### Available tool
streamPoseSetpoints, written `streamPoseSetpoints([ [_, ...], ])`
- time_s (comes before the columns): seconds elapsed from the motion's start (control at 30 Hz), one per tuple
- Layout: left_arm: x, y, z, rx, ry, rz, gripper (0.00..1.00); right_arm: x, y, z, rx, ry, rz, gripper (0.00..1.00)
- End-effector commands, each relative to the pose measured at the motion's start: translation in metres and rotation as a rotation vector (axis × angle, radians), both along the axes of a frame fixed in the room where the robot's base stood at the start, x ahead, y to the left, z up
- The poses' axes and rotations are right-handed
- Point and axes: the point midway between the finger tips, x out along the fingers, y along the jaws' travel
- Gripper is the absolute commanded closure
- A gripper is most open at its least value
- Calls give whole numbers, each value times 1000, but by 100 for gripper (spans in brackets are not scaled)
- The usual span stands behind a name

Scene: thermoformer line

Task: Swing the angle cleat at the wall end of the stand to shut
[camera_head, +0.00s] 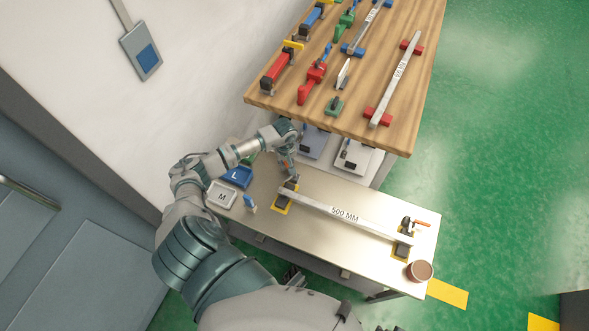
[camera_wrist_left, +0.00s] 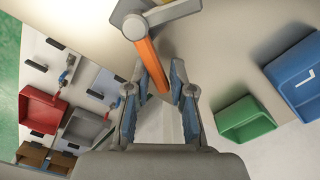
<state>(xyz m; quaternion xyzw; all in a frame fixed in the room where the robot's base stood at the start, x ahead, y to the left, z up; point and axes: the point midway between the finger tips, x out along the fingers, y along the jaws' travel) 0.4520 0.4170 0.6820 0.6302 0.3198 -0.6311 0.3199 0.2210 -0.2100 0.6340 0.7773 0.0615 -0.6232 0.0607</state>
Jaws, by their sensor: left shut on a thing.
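The stand (camera_head: 320,232) is a pale bench top carrying a long bar marked 500 MM (camera_head: 325,208). At its wall end, on a yellow-edged dark pad, sits the angle cleat (camera_head: 288,187), partly hidden by my gripper. In the left wrist view its orange handle (camera_wrist_left: 150,62) runs down from a grey metal arm (camera_wrist_left: 165,14) to between my fingers. My left gripper (camera_head: 290,176) is over that end, and its blue-padded fingers (camera_wrist_left: 160,100) are shut on the handle. At the far end another cleat (camera_head: 407,225) has its orange handle sticking out to the right. My right gripper is not in view.
A blue L bin (camera_head: 237,177), a grey M bin (camera_head: 222,195) and a small blue piece (camera_head: 250,203) lie left of the bar. A brown cup (camera_head: 419,271) stands at the right corner. A wooden bench (camera_head: 350,118) with clamps stands behind; the wall is left.

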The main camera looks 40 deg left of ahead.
Motion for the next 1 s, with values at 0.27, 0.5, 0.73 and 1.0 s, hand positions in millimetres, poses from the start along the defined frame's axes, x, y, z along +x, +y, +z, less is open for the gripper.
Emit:
streamPoseSetpoints([
  [0.27, -13, 5, 2, 10, 7, 188, 100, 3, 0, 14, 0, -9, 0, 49],
  [0.5, -19, 4, -1, 8, 6, 316, 100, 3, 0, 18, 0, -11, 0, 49],
  [0.73, -20, 4, -1, 9, 7, 328, 100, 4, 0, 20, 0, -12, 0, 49],
  [1.0, -29, 1, -2, 7, 6, 502, 100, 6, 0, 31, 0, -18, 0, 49],
])
